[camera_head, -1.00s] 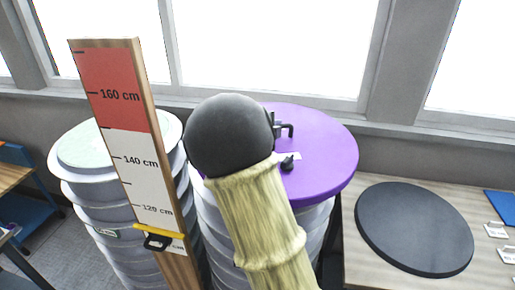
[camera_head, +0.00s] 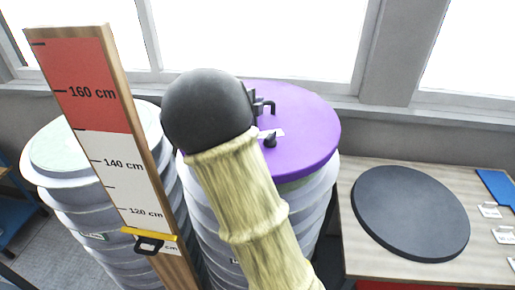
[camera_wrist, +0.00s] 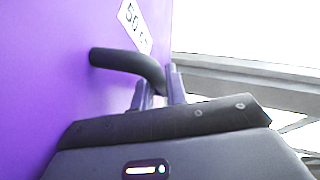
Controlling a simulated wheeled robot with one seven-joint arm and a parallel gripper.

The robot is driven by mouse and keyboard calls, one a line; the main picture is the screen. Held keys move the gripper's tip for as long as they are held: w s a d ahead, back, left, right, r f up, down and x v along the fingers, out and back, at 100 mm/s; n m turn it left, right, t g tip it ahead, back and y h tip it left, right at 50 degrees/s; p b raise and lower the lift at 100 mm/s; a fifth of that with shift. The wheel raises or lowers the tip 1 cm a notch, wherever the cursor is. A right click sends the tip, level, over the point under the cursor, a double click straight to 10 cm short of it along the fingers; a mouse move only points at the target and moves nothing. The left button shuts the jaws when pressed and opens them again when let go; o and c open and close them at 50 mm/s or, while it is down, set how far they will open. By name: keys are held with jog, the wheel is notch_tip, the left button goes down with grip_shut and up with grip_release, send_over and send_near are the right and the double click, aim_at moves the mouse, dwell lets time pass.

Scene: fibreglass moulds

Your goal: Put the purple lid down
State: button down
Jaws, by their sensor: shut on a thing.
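The purple lid (camera_head: 300,125) is a round flat disc with a black handle (camera_wrist: 120,58) and a small white label. In the head view it is over the top of a white ribbed barrel (camera_head: 312,212); I cannot tell whether it touches the barrel. My gripper (camera_wrist: 160,80) is shut on the lid's handle in the wrist view, where the purple surface fills the left side. In the head view my gripper (camera_head: 262,106) is mostly hidden behind my arm, which also covers the lid's left part.
A wooden table (camera_head: 355,255) at right bears a round black disc (camera_head: 410,213), white cards and a blue sheet (camera_head: 496,186). A height board (camera_head: 105,130) stands at left before another ribbed barrel (camera_head: 50,170) with a pale green top. Windows and a sill (camera_head: 400,112) lie behind.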

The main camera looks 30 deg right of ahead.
notch_tip(320, 180, down, 6)
jog(key=shift+f+p, duration=0.1)
jog(key=shift+p, duration=0.2)
jog(key=shift+f, duration=0.25)
notch_tip(320, 180, down, 3)
jog(key=shift+w+f+p, duration=0.1)
jog(key=shift+p, duration=0.4)
